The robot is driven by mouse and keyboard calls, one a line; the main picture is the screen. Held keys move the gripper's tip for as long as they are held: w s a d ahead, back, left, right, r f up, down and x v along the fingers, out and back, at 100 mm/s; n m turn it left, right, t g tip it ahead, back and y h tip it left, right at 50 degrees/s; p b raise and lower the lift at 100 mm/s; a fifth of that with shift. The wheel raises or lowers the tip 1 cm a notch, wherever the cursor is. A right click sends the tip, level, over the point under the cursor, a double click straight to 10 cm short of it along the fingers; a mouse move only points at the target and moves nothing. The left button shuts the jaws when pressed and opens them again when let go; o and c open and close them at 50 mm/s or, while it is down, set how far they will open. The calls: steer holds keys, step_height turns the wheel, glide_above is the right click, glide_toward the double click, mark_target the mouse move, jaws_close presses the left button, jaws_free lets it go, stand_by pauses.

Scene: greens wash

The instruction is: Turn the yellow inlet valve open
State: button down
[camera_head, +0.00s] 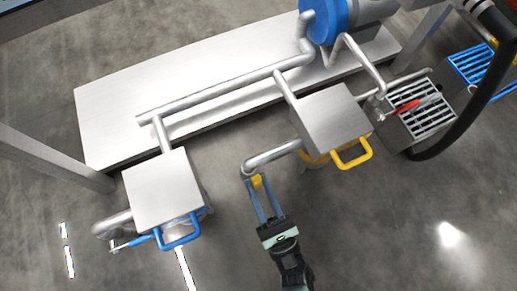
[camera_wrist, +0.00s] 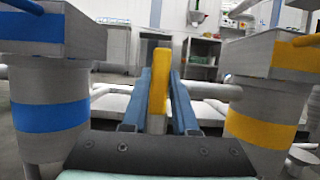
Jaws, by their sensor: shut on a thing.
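The yellow inlet valve handle (camera_head: 256,181) sits at the end of a grey pipe (camera_head: 272,158) that comes out left of the yellow-handled tank (camera_head: 332,121). My gripper (camera_head: 264,198) reaches up to it from below in the head view. In the wrist view the yellow lever (camera_wrist: 159,82) stands upright between the two blue fingers, and my gripper (camera_wrist: 157,100) is shut on it. The fingers cover part of the lever, and its pivot is hidden there. I cannot tell its exact turn angle from the head view.
A blue-handled tank (camera_head: 162,188) stands at left, with a blue valve lever (camera_head: 133,242) at its pipe. A pale bench (camera_head: 110,105) with a long pipe lies behind. A red lever (camera_head: 412,104) is over a grate at right. Floor around my gripper is clear.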

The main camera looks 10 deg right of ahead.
steer(key=shift+s, duration=0.1)
steer(key=c, duration=0.7)
jaws_free()
steer(key=shift+s+d+f, duration=0.15)
steer(key=shift+s, duration=0.25)
steer(key=s+d, duration=0.1)
steer(key=s, duration=0.3)
steer(key=s+d+p, duration=0.1)
steer(key=s+d, duration=0.1)
steer(key=s, duration=0.2)
steer(key=s+d+f+p, duration=0.1)
steer(key=s, duration=0.4)
steer(key=shift+s+d, duration=0.1)
steer(key=shift+d, duration=0.05)
